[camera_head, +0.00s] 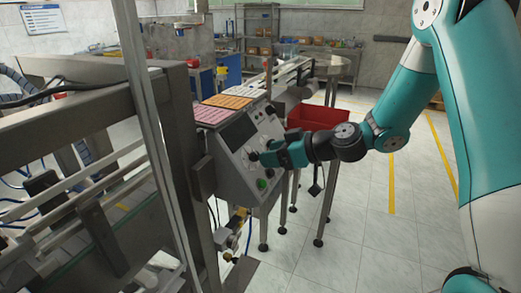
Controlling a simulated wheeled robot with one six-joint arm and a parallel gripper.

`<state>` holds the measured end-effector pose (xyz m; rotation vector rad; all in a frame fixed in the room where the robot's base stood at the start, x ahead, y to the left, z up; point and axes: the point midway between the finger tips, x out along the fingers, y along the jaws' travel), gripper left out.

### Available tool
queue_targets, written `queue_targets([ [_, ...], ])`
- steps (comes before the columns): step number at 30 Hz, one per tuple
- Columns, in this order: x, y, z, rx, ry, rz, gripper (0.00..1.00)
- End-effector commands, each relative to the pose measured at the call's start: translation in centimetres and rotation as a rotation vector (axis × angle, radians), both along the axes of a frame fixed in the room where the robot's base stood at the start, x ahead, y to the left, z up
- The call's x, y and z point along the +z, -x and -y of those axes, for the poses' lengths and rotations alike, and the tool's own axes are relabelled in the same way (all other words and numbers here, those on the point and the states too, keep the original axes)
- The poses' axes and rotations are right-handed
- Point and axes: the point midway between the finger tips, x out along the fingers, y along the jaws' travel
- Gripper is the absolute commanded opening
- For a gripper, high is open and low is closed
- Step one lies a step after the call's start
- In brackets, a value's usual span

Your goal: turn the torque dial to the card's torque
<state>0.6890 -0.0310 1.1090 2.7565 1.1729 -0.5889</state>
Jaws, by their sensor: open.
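The control box (233,158) is a grey metal panel with a dark display (238,131), several knobs and a green button (262,184). My gripper (258,157) is at the panel's face, beside a dark knob, and comes in from the right. It covers part of the panel, and I cannot tell whether its fingers are around a dial or touching it.
A red bin (315,117) stands behind my gripper. A steel frame with rails (100,150) fills the left side. The tiled floor (375,225) below my arm is free.

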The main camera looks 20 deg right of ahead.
Motion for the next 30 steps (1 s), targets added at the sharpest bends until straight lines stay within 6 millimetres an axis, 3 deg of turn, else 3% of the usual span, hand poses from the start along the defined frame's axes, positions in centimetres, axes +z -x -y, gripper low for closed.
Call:
queue_targets([
  [6, -1.0, -1.9, -2.1, 0.002, 0.0, -0.001, 0.54],
  [18, -1.5, -2.4, -2.6, 0.0, 0.0, -0.001, 0.54],
  [25, -1.5, -2.4, -2.6, 0.0, 0.0, -0.001, 0.04],
  [30, -1.5, -2.3, -2.6, -0.003, -0.003, -0.003, 0.04],
])
